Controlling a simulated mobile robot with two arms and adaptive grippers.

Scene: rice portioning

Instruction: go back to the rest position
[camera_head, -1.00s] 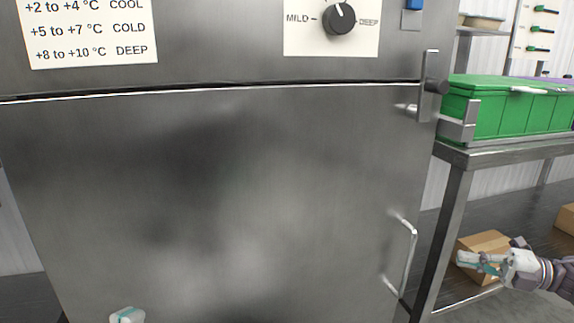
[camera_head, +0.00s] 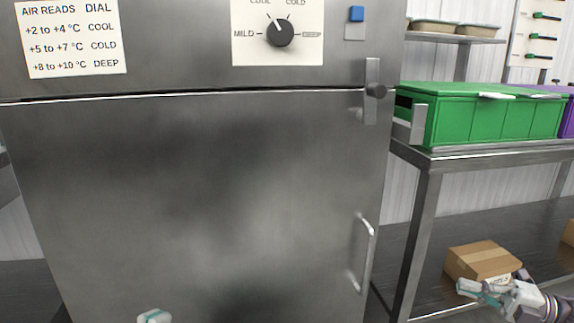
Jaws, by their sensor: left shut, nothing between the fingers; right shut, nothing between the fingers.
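My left gripper (camera_head: 154,317) shows only as a small white and teal tip at the bottom edge, in front of the steel cabinet door (camera_head: 200,200). The rest of it is below the frame. My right gripper (camera_head: 468,290) is at the lower right, shut and empty. It is seen in front of the lower shelf and overlaps the lower part of a cardboard box (camera_head: 482,261).
The closed cabinet has a latch (camera_head: 372,90), a door handle (camera_head: 368,255), a dial (camera_head: 280,33) and a temperature label (camera_head: 75,40). A green crate (camera_head: 490,118) stands on a steel table (camera_head: 470,153) at the right. Lidded trays (camera_head: 455,27) sit on a shelf behind.

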